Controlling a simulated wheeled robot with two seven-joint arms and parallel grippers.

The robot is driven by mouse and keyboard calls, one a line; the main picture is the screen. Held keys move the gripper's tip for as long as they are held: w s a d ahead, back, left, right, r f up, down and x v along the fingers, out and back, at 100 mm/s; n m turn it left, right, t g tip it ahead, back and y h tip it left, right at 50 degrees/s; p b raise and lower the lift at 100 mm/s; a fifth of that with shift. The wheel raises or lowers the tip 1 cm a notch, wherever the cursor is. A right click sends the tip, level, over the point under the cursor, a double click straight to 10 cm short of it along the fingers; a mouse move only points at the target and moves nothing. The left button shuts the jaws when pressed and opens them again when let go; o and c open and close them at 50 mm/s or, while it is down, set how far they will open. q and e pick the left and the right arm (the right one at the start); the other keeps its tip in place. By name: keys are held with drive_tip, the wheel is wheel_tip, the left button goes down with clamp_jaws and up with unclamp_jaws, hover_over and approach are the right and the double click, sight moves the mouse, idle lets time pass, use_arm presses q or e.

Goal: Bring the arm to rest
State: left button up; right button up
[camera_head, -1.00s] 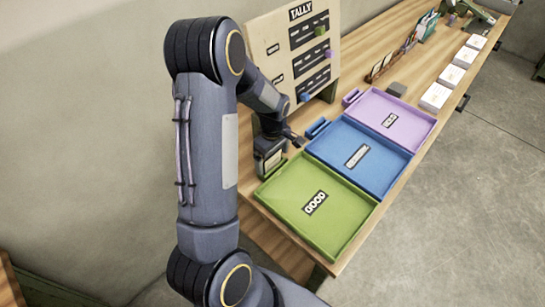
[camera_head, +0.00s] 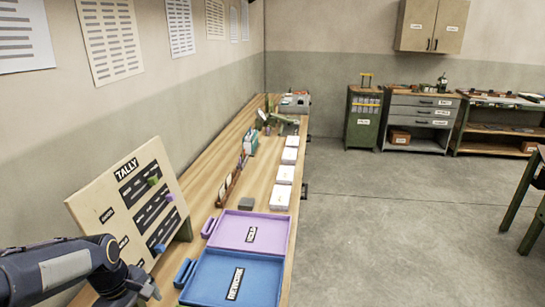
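An arm of mine comes in from the lower left, and its gripper (camera_head: 140,284) is at the bottom edge, in front of the tally board (camera_head: 130,205) and left of the blue tray (camera_head: 236,278). It looks like my left one. Its fingers are small and partly cut off, so I cannot tell whether they are open or shut. My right gripper is out of view.
The purple tray (camera_head: 270,237) lies behind the blue tray. A dark block (camera_head: 247,204) and several white stacks (camera_head: 281,197) stand farther along the wooden bench (camera_head: 232,140). Open concrete floor (camera_head: 390,230) is to the right, with cabinets (camera_head: 420,118) at the back.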

use_arm(q)
drive_tip(key=s+d+r+m+t+h, duration=0.1)
drive_tip(key=s+d+r+m+t, duration=0.1)
drive_tip(key=s+d+m, duration=0.4)
drive_tip(key=s+d+r+m+t+h, duration=0.1)
drive_tip(key=s+d+r+m, duration=0.4)
drive_tip(key=s, duration=0.5)
drive_tip(key=shift+s+d+m+t+h, duration=0.2)
drive_tip(key=shift+d+m+t+h, duration=0.1)
drive_tip(key=shift+d+m+t, duration=0.4)
